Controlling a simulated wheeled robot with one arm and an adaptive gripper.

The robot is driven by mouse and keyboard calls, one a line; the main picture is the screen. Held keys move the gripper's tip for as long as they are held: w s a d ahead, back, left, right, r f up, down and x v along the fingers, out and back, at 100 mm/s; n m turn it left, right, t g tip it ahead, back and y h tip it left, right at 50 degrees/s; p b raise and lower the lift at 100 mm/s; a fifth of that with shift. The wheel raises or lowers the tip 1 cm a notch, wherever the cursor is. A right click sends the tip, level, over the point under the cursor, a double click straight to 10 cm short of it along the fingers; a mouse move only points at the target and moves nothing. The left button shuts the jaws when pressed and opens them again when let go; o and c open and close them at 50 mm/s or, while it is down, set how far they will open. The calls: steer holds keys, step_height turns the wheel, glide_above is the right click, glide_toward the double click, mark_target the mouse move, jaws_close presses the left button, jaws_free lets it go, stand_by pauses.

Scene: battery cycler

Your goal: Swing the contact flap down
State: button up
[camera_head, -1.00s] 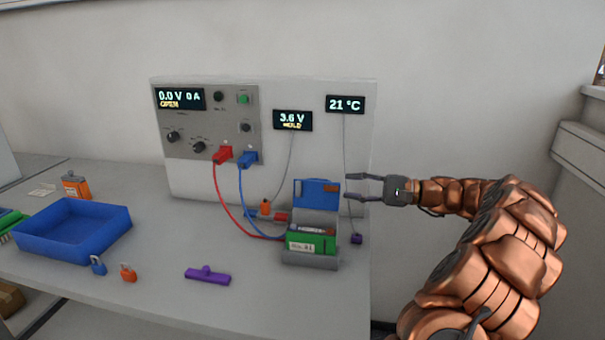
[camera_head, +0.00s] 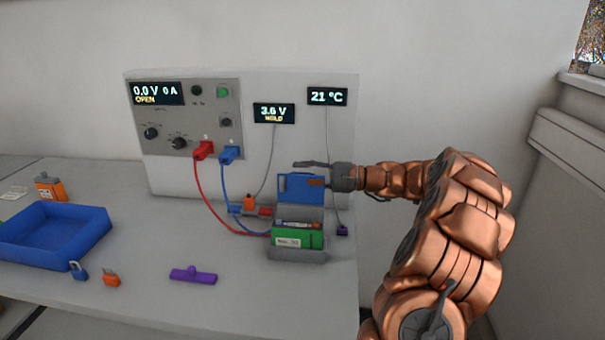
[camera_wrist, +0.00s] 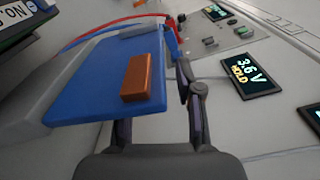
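The contact flap (camera_head: 300,187) is a blue panel with a copper-coloured block on its face. It stands raised at the back of a grey holder (camera_head: 297,256) with a green battery (camera_head: 285,240) in it. In the wrist view the flap (camera_wrist: 90,85) fills the left and middle, with its copper block (camera_wrist: 144,77) towards me. My gripper (camera_head: 305,172) is at the flap's upper right and seems to reach behind it. One finger shows above the top edge; the other is mostly hidden by the flap. The fingers are apart; contact with the flap cannot be told.
Red and blue leads (camera_head: 222,190) run from the cycler panel (camera_head: 190,118) to the holder's left side. A display reading 3.6 V HOLD (camera_head: 273,113) is on the wall panel behind.

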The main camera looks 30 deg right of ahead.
jaws_close()
stand_by(0.3)
stand_by(0.5)
